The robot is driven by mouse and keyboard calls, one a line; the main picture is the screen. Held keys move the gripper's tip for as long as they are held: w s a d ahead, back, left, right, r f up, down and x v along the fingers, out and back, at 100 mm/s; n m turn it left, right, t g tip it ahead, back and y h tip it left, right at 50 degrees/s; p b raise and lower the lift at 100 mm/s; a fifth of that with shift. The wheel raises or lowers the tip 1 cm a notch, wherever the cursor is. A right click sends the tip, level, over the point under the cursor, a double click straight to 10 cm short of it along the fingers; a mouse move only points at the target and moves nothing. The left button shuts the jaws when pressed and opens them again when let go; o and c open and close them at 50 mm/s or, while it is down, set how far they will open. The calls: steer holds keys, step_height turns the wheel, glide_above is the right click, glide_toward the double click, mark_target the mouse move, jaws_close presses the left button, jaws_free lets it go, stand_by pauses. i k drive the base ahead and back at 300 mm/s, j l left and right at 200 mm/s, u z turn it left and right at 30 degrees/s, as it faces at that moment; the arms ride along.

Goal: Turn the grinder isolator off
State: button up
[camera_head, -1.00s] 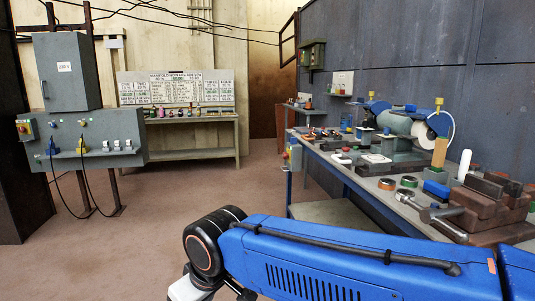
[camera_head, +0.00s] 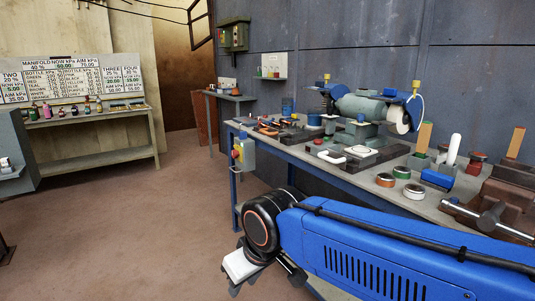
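A bench grinder (camera_head: 370,108) with a grey-green body and blue guards stands on the workbench. A small pale box with a red knob (camera_head: 243,153) is fixed at the bench's left front edge. A green-grey box (camera_head: 234,37) is mounted on the wall behind, with small details too small to read. I cannot tell for sure which of these boxes is the grinder isolator. My gripper (camera_head: 262,278) hangs at the bottom of the view, in front of and below the red-knobbed box and apart from it. Its fingers are partly hidden by my arm, and I see nothing held.
The workbench (camera_head: 330,168) carries a vice (camera_head: 500,200), a blue block (camera_head: 437,179), round tins and tools. A side table with bottles (camera_head: 95,122) stands at the back left. Open floor (camera_head: 125,225) lies left of the bench. A grey cabinet shows at the left edge.

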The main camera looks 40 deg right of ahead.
mark_target(235, 153)
steer(key=z, duration=0.8)
steer(key=i+j, duration=0.45)
steer(key=j, duration=0.15)
steer(key=i+j+z, duration=0.1)
steer(key=i+j, duration=0.85)
steer(key=j, duration=0.25)
